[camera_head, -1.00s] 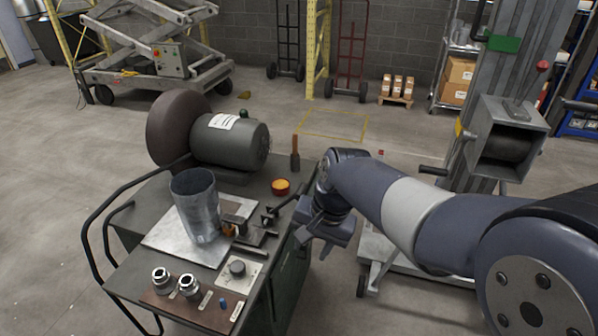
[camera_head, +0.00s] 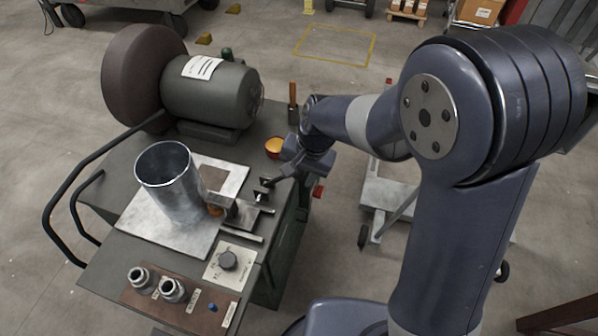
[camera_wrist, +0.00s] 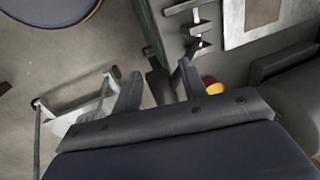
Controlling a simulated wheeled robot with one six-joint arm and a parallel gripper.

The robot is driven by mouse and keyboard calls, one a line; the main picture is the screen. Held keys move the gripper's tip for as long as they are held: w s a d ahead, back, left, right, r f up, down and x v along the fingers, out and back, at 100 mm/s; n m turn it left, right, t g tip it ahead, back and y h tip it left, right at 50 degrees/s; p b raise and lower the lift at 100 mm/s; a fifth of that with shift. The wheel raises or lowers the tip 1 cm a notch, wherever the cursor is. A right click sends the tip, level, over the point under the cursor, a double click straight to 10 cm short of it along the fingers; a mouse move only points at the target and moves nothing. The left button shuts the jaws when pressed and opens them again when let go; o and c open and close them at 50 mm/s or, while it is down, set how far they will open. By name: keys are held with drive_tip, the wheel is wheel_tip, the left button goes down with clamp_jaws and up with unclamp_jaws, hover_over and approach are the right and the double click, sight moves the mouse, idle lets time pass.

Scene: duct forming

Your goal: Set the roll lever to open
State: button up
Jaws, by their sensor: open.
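A black lever (camera_head: 273,182) stands at the right edge of the dark workbench cart, beside the small clamp-like bars; I take it for the roll lever. My gripper (camera_head: 290,163) is at its outer end, at the cart's right edge. In the wrist view, my open gripper (camera_wrist: 158,78) has a dark cylindrical grip (camera_wrist: 160,88) between its fingers, seemingly the lever's end. The fingers look apart from it. The lever's position marking cannot be read, and the head view partly hides its tip behind my gripper.
A wheeled stand (camera_head: 388,195) is to the right. Floor between is clear.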

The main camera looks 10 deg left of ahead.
drive_tip(key=shift+c, duration=0.2)
clamp_jaws()
idle(0.3)
